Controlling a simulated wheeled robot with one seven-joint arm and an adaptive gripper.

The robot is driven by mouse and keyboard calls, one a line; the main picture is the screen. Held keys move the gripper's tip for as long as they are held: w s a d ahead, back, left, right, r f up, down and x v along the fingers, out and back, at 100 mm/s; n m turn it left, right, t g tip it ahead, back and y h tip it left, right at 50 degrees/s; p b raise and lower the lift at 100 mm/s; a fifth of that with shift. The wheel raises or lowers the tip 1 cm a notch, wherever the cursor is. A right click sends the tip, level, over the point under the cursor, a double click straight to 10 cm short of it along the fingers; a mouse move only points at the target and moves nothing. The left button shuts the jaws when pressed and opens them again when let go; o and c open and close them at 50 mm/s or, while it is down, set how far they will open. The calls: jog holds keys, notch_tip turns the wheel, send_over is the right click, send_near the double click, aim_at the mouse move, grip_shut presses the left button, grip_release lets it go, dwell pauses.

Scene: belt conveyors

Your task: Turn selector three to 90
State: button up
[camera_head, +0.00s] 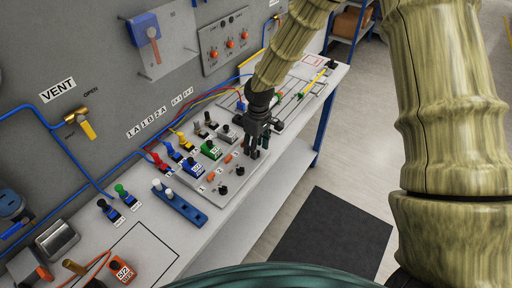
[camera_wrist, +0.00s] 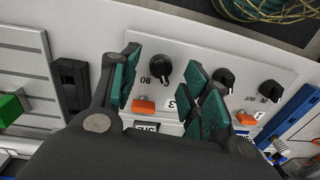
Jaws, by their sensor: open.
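Selector three is a black knob (camera_wrist: 161,70) on a light panel, with a printed 90 at its lower left and a 3 below it in the wrist view. Its narrow end seems to point down in that picture, to the right of the 90. My gripper (camera_wrist: 163,62) is open, with one green-padded finger on each side of the knob and visible gaps between. I cannot tell whether the fingertips are down at knob height. In the head view my gripper (camera_head: 258,148) is over the far right end of the selector row and hides selector three.
Two more black selectors (camera_wrist: 225,79) (camera_wrist: 270,91) stand to the right in the wrist view. Orange rockers (camera_wrist: 144,106) lie close to the row. Coloured plug blocks (camera_head: 210,150) stand behind it in the head view. The floor in front of the bench is open.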

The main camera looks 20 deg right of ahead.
jog(key=shift+s+f, duration=0.1)
jog(key=shift+f, duration=0.75)
grip_shut()
jog(key=shift+m, duration=0.3)
jog(key=m+b, duration=0.1)
jog(key=m, duration=1)
jog(key=shift+t, duration=0.3)
jog(key=shift+m, duration=0.3)
